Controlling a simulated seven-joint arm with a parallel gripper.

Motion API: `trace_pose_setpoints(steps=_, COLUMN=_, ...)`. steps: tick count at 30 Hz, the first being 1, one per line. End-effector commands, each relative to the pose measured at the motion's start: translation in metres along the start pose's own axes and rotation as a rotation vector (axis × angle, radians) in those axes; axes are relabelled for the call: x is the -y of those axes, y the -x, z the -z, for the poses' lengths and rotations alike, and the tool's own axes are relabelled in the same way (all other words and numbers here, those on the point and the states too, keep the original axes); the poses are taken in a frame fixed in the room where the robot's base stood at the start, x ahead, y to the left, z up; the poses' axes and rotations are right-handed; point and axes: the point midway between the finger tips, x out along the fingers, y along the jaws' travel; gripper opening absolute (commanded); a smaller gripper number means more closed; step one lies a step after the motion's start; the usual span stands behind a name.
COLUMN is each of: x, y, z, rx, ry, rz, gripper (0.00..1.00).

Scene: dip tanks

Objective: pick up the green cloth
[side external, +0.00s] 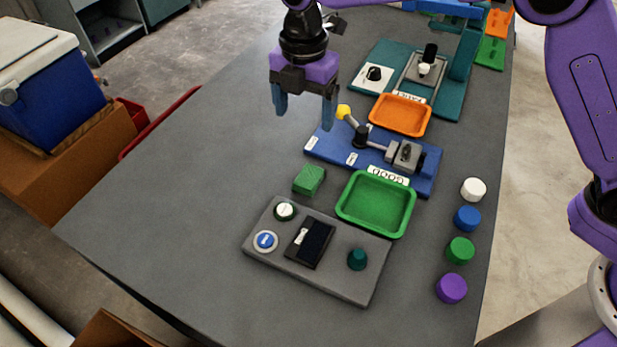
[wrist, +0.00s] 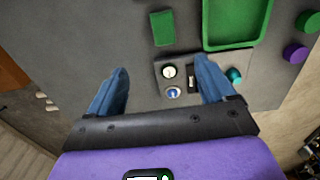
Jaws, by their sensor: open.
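The green cloth (side external: 309,180) is a small folded block lying on the grey table, left of the green tray and behind the grey control panel. In the wrist view the cloth (wrist: 162,28) shows near the top, beyond my fingertips. My gripper (side external: 305,118) is open and empty, with blue fingers pointing down. It hangs above the table, apart from the cloth, and appears farther back in the side view. The gripper (wrist: 162,82) also shows in the wrist view, with clear space between its fingers.
A green tray (side external: 341,207) stands right of the cloth. A grey control panel (side external: 340,283) with knobs is in front. A blue plate (side external: 325,150) with a yellow-tipped lever lies behind, near an orange tray (side external: 401,133). Several round caps (side external: 467,219) line the right edge. The table's left is clear.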

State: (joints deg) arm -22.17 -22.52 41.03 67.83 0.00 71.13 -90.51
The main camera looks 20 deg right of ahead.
Motion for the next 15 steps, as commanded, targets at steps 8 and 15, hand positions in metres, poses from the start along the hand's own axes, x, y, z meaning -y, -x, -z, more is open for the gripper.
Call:
trace_pose_setpoints(steps=8, x=0.002, y=-0.05, z=-0.001, rx=0.0, ry=-0.003, rz=0.005, gripper=0.83)
trace_pose_setpoints(steps=15, x=0.002, y=-0.093, z=0.0, rx=0.0, ry=-0.003, rz=0.004, gripper=0.83)
